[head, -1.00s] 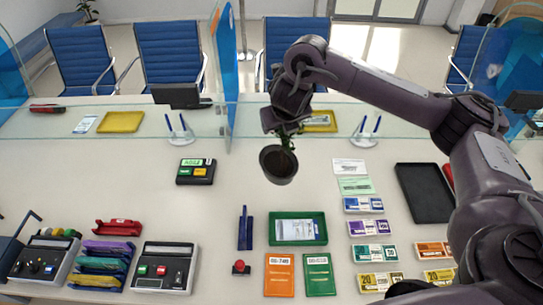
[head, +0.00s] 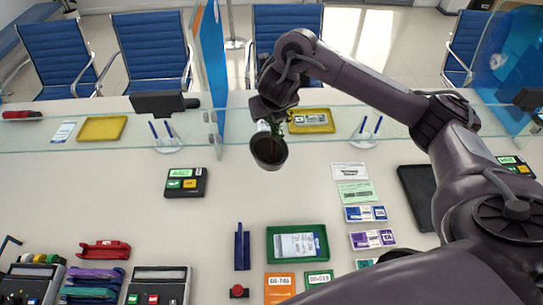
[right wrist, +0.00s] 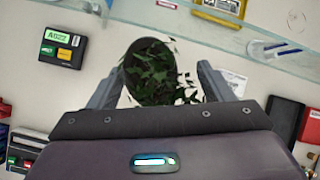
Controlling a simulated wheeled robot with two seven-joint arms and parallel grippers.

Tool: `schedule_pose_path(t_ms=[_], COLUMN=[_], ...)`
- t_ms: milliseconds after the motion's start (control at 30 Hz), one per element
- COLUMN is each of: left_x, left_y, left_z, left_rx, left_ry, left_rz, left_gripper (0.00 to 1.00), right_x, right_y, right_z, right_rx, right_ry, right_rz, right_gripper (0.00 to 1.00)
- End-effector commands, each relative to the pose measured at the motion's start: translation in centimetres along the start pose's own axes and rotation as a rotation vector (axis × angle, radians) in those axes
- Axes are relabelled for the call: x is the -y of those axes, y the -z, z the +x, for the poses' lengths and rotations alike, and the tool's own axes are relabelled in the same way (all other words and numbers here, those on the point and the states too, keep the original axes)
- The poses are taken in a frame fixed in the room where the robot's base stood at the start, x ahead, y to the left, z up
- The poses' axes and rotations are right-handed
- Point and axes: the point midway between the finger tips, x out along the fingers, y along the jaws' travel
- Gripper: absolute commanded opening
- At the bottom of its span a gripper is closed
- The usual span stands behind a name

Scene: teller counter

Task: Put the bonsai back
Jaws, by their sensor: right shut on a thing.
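The bonsai (head: 269,152) is a small green plant in a dark round pot. In the right wrist view the leafy bonsai (right wrist: 160,75) sits between the two fingers of my right gripper (right wrist: 165,88); the exact contact is hidden by leaves. My left gripper is not in view.
A glass screen (head: 330,127) runs across the counter just behind the pot. A small keypad device (head: 186,183) stands to its left, a green tray (head: 297,243) nearer me. Pen stands (head: 167,138) sit along the glass.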

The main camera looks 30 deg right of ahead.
Motion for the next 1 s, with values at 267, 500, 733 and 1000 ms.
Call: schedule_pose_path(t_ms=[267, 500, 733, 1000], left_x=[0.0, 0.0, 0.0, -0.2], left_y=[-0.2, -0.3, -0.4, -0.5], left_z=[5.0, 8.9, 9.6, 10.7], left_rx=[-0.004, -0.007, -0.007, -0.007], left_ry=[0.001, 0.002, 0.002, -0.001], left_rz=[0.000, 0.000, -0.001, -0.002], left_gripper=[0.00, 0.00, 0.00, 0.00], right_x=[-0.9, -1.6, -1.7, -2.2], right_y=[3.8, 6.2, 6.9, 8.8], right_z=[5.9, 9.8, 11.1, 13.9], right_rx=[-0.003, 0.000, 0.001, -0.002], right_ry=[0.000, 0.000, 0.003, 0.004], right_rz=[0.006, 0.006, 0.005, 0.005], right_gripper=[0.03, 0.03, 0.03, 0.03])
